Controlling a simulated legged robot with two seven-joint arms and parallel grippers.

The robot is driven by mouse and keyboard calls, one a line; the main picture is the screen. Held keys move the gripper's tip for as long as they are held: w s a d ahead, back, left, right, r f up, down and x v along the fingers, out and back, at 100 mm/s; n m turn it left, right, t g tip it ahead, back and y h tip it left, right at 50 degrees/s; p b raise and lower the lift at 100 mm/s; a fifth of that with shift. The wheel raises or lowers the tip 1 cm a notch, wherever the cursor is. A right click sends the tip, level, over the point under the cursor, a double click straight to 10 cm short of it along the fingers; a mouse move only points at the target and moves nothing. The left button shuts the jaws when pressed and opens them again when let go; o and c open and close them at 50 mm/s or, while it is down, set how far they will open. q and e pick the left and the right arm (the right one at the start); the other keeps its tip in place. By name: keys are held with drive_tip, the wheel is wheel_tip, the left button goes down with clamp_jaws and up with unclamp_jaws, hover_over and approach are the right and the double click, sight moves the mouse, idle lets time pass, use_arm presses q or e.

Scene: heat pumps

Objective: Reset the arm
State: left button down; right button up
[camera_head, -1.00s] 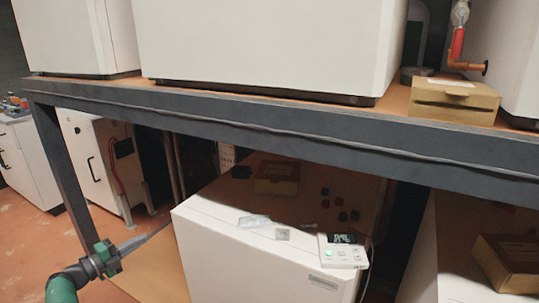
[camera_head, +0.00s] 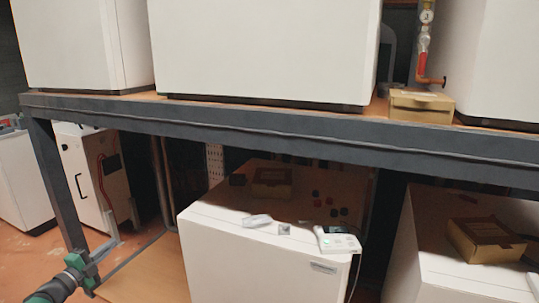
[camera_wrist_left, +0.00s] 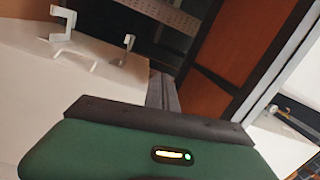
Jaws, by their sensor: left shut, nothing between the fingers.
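My left gripper (camera_head: 107,247) comes in at the lower left of the head view, green and dark grey, with its thin grey fingers together and nothing between them. It is beside the left leg of the dark metal rack, apart from the white unit on the lower level. In the left wrist view its green body fills the bottom, and its grey fingers (camera_wrist_left: 163,92) point away, close together. My right gripper is in neither view.
The dark rack beam (camera_head: 270,138) crosses above the lower white heat pump (camera_head: 265,250), which carries a small control panel (camera_head: 338,241) and loose parts. Cardboard boxes (camera_head: 421,105) stand on the upper shelf and at right. Some floor is open at left.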

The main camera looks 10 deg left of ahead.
use_arm(q)
wheel_tip(320, 180, up, 4)
drive_tip(key=w+d+n+g+y, duration=0.1)
drive_tip(key=w+d+n+y, duration=0.2)
drive_tip(key=n+y, duration=0.45)
drive_tip(key=s+d+f+n+g, duration=0.3)
drive_tip(key=s+d+n, duration=0.1)
drive_tip(key=d, duration=0.4)
drive_tip(key=s+d+f+n+g, duration=0.3)
drive_tip(key=s+d+f+n, duration=0.1)
drive_tip(key=d, duration=0.4)
drive_tip(key=s+d+f+n+g+h, duration=0.1)
drive_tip(key=s+d+f+g, duration=0.2)
drive_tip(key=s+d, duration=0.55)
drive_tip(key=s+d+f+n+g+h, duration=0.15)
drive_tip(key=s+d+f+g, duration=0.35)
drive_tip(key=s, duration=0.6)
drive_tip(key=s+d+f+g+h, duration=0.1)
drive_tip(key=s+d+f+h, duration=0.1)
drive_tip(key=s+d, duration=0.7)
drive_tip(key=w+p+v, duration=0.2)
drive_tip(key=p+v, duration=1.2)
drive_tip(key=p, duration=0.1)
drive_tip(key=w+r+p+v, duration=0.1)
drive_tip(key=w+p+v, duration=0.1)
drive_tip(key=p+v, duration=1.2)
drive_tip(key=shift+a+r+p, duration=0.3)
drive_tip(key=shift+r+p, duration=0.1)
drive_tip(key=shift+r, duration=0.25)
